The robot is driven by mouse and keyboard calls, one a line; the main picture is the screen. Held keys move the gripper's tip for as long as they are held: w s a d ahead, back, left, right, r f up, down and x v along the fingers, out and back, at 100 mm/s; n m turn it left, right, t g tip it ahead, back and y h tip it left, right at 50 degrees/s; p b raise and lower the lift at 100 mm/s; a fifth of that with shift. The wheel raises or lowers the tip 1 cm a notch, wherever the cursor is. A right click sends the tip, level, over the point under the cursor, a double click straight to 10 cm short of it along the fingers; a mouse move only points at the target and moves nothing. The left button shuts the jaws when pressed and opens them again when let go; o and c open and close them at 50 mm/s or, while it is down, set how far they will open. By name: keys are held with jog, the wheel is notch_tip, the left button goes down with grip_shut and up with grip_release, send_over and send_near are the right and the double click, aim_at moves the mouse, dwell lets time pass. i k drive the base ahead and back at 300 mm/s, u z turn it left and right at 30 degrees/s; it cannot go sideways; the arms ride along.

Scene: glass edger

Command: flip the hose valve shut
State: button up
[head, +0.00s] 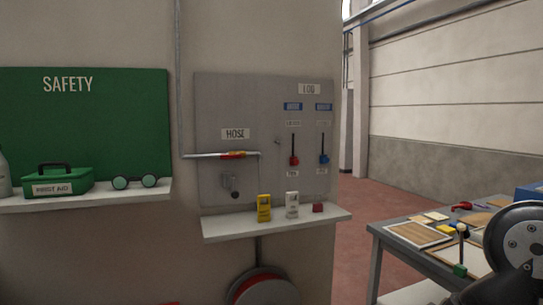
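The hose valve (233,155) is a small red and orange piece on a thin pale pipe, under the HOSE label (235,134) on a grey wall panel (265,100). Its coloured part lies level, in line with the pipe, as far as I can tell at this size. The pipe runs left from it to an upright conduit (179,80). My gripper is not in view. A dark rounded part of my arm shows at the right edge, well apart from the valve.
Below the valve is a dark grey fitting (230,183). A shelf (280,224) under the panel holds small yellow, white and red items. A red hose reel (262,288) hangs lower. A cluttered table (385,234) stands right. Red floor shows between wall and table.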

aim_at(238, 155)
jog(key=u, duration=0.1)
jog(key=i, duration=0.85)
jog(key=u, duration=0.55)
